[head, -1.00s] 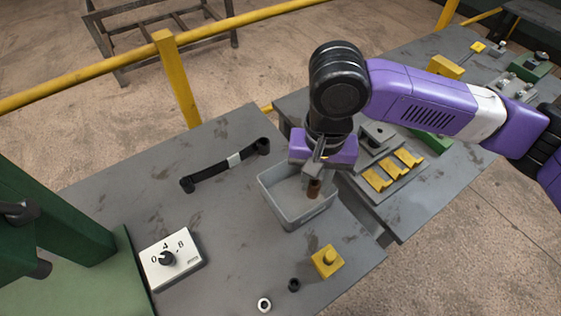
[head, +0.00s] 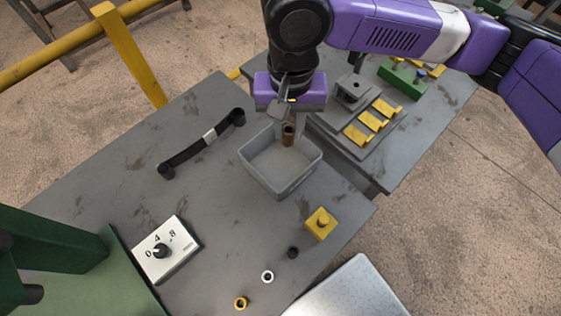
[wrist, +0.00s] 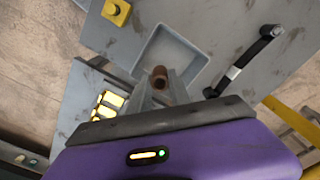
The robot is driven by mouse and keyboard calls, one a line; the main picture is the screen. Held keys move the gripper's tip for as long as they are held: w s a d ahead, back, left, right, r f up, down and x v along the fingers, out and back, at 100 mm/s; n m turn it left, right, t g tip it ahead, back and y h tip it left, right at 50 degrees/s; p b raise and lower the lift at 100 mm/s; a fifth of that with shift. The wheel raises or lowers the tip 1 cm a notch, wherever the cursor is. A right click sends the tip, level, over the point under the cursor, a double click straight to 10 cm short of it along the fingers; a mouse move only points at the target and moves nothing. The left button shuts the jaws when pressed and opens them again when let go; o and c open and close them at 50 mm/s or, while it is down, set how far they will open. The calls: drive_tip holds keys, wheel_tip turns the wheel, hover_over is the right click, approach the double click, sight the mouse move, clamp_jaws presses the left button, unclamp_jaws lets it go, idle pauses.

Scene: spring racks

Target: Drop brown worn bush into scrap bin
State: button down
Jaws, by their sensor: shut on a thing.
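My gripper (head: 288,130) is shut on the brown worn bush (head: 289,133), a small rust-brown sleeve. It holds the bush upright over the back right part of the scrap bin (head: 262,181), an open grey tray on the table. In the wrist view the bush (wrist: 159,77) sits between the fingertips, with the bin (wrist: 196,60) behind it. The bin's visible floor looks empty. The exact height of the bush above the floor is hard to tell.
A black link with a white band (head: 211,135) lies left of the bin. A dial box (head: 166,250) stands left; yellow V-blocks (head: 373,121) lie right.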

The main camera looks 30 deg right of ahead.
drive_tip(key=w+d+f, duration=0.2)
drive_tip(key=w+f, duration=0.1)
drive_tip(key=f, duration=0.8)
drive_tip(key=shift+w+f+b, duration=0.15)
drive_tip(key=shift+f+b, duration=0.1)
drive_tip(key=shift+b, duration=0.2)
drive_tip(key=c, duration=1.1)
unclamp_jaws()
drive_tip(key=shift+r+b, duration=0.5)
drive_tip(key=shift+r, duration=3.45)
